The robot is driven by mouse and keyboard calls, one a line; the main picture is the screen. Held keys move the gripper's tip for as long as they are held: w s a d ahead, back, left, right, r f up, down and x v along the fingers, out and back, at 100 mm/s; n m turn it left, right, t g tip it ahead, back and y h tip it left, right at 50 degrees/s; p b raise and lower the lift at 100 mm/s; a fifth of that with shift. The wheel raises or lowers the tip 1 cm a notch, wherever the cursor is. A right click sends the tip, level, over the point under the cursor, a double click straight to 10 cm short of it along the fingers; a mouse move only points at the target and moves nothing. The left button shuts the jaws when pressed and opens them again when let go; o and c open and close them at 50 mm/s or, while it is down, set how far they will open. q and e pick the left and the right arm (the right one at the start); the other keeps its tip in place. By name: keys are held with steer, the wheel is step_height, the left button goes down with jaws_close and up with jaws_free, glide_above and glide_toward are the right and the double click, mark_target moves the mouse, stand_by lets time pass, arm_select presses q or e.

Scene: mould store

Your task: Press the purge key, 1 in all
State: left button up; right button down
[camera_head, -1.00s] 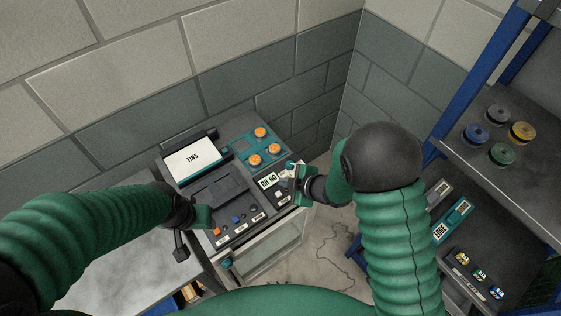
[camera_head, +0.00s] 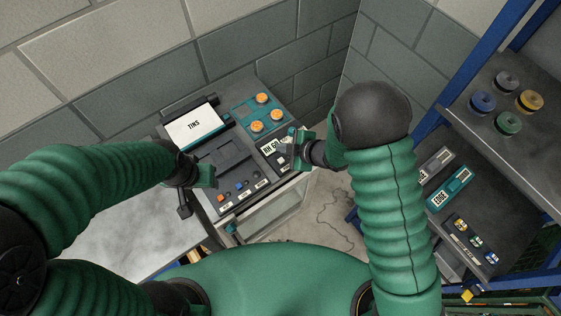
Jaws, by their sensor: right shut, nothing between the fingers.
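A dark control console (camera_head: 236,165) stands against the wall, with a row of small keys along its front edge. An orange key (camera_head: 221,197) and a blue key (camera_head: 239,186) are in that row. Small white labels sit below the keys, too small to read, so I cannot tell which one is the purge key. My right gripper (camera_head: 288,149) is shut and empty over the console's right end, beside a white readout (camera_head: 270,147) that it partly covers. My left gripper (camera_head: 208,178) is at the console's left front, close to the orange key; its fingers are unclear.
A grey table (camera_head: 130,232) is at left. A blue-framed shelf (camera_head: 520,165) with coloured discs stands at right.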

mark_target(283, 161)
step_height(283, 161, down, 4)
steer(key=b, duration=0.3)
steer(key=shift+f, duration=0.5)
steer(key=shift+d+f, duration=0.1)
steer(key=shift+d, duration=0.15)
steer(key=shift+a, duration=0.25)
steer(key=shift+d, duration=0.15)
stand_by(0.7)
steer(key=shift+s+f+b, duration=0.1)
steer(key=shift+f+b, duration=0.15)
steer(key=shift+b, duration=0.15)
